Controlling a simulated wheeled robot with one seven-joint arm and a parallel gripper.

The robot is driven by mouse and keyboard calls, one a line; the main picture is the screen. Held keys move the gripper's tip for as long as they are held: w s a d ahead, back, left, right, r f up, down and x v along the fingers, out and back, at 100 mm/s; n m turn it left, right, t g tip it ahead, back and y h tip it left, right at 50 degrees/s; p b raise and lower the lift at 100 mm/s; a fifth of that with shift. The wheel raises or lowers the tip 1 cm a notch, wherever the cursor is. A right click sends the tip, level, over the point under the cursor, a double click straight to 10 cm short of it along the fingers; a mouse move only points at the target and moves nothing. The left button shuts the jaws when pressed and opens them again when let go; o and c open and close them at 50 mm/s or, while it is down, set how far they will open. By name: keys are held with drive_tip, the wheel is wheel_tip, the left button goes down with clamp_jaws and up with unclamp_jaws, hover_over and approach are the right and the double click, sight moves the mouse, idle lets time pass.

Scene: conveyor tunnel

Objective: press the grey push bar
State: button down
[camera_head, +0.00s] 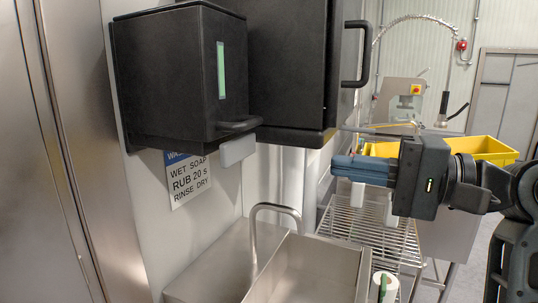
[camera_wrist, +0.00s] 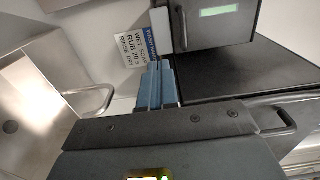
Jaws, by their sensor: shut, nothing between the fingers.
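The grey push bar (camera_head: 238,150) is a pale block on the lower front of a black dispenser (camera_head: 165,80), below its dark handle. It also shows at the top of the wrist view (camera_wrist: 161,30), beside the dispenser. My gripper (camera_head: 334,168) has blue fingers, is shut and holds nothing. In the head view it lies to the right of the bar, fingers pointing left, with a clear gap in the picture. In the wrist view the fingertips (camera_wrist: 158,65) appear just below the bar's lower end; I cannot tell the exact distance or see contact.
A larger black cabinet (camera_head: 290,70) with a handle hangs right of the dispenser. Below are a steel sink (camera_head: 300,275) with a curved tap (camera_head: 275,208) and a wire rack (camera_head: 375,228). A yellow bin (camera_head: 490,147) stands behind my arm. A wash sign (camera_head: 188,182) is on the wall.

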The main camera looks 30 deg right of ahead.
sight(242, 152)
drive_tip(key=x, duration=1.4)
drive_tip(key=shift+f+p, duration=0.1)
drive_tip(key=shift+p, duration=0.25)
